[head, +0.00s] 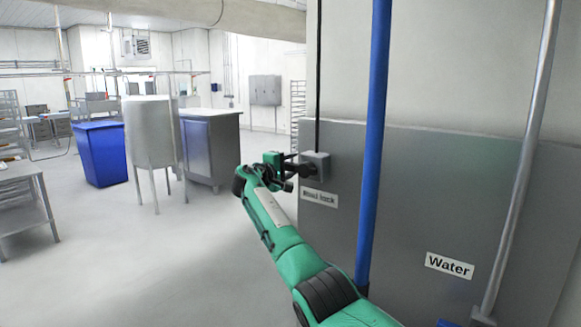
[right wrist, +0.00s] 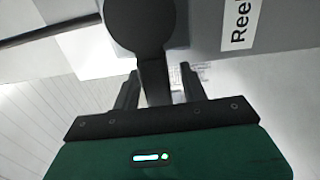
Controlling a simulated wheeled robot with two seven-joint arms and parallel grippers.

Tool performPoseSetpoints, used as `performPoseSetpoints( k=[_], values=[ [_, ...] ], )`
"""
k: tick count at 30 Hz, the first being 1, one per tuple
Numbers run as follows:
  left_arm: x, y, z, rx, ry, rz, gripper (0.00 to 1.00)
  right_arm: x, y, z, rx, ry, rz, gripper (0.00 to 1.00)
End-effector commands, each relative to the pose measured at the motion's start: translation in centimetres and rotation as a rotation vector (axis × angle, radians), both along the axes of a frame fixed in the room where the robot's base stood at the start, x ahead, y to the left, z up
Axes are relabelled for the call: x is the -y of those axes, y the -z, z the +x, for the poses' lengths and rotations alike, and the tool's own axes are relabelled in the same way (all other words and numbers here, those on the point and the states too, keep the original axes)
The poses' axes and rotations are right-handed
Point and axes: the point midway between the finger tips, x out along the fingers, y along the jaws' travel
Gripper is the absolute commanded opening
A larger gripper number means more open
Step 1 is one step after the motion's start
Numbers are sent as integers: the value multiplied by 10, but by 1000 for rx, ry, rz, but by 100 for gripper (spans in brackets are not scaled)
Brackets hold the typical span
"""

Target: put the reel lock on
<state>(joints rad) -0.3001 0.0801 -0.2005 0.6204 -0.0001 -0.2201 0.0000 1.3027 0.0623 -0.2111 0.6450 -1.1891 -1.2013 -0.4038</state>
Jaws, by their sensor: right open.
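The reel lock is a small grey box (head: 316,163) on the wall panel, with a label (head: 319,198) below it; the label is partly readable in the right wrist view (right wrist: 240,22). In the right wrist view a dark round knob (right wrist: 139,22) has a flat lever that runs down between my fingers. My right gripper (head: 291,169) is at the front of the box; its two fingers (right wrist: 158,84) stand open on either side of the lever. A gap shows on the right of the lever; whether the left finger touches it I cannot tell. My left gripper is out of view.
A blue vertical pipe (head: 373,130) stands right of the box, close to my right arm. A "Water" label (head: 450,265) and a grey pipe (head: 520,170) are farther right. A blue bin (head: 98,152) and a steel tank (head: 152,135) stand far left. The floor between is clear.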

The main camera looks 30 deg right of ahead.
Motion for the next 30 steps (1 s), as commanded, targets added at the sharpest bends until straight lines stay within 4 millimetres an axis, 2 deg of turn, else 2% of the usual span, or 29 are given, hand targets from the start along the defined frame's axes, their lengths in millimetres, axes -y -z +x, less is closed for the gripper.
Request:
performPoseSetpoints(
  k=[5,15,21,30],
  values=[
    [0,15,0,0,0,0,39,-18,5,-8,2,-3,1,44],
    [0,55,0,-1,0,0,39,-82,7,-41,2,-4,1,44],
    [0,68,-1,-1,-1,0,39,-109,5,-56,0,-1,1,44],
    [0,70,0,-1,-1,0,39,-120,1,-62,-2,1,-1,44]
  ],
)
